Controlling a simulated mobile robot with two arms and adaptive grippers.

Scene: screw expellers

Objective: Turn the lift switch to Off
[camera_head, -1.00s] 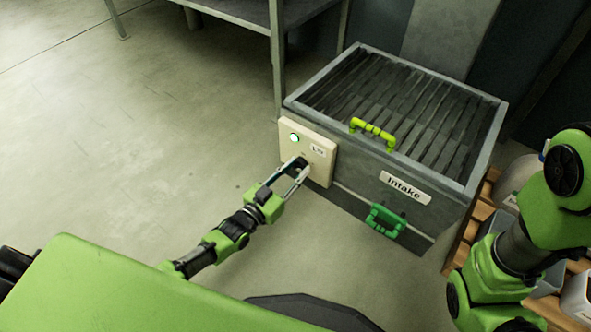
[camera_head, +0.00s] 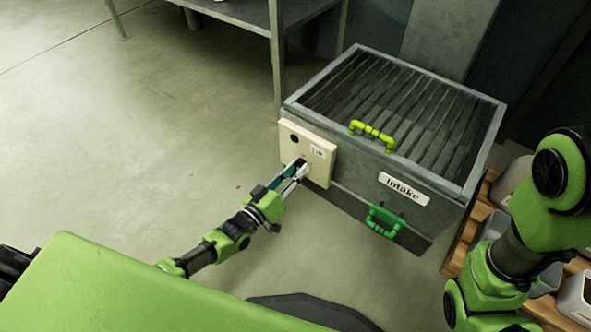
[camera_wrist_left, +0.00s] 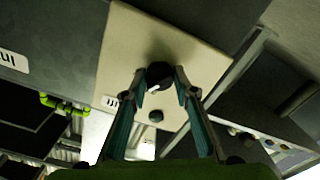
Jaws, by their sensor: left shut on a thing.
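The lift switch is a black round knob with a pale mark; it sits between my fingertips in the left wrist view (camera_wrist_left: 159,75). It is on a cream panel (camera_head: 318,170) on the left end of the grey Intake box's front. My left gripper (camera_head: 299,167) is shut on the knob, one finger on each side, its wrist rolled over. The fingers mostly hide the knob in the head view. A small lamp (camera_head: 294,138) on the panel is dark. A small label (camera_head: 317,151) is beside it. My right gripper is out of view.
The Intake box (camera_head: 450,207) has a slatted top, a yellow-green handle (camera_head: 371,135) and a green front handle (camera_head: 385,221). A metal shelf (camera_head: 240,12) stands behind. A wooden rack with bins (camera_head: 573,300) is at right, near my right arm. The floor at left is clear.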

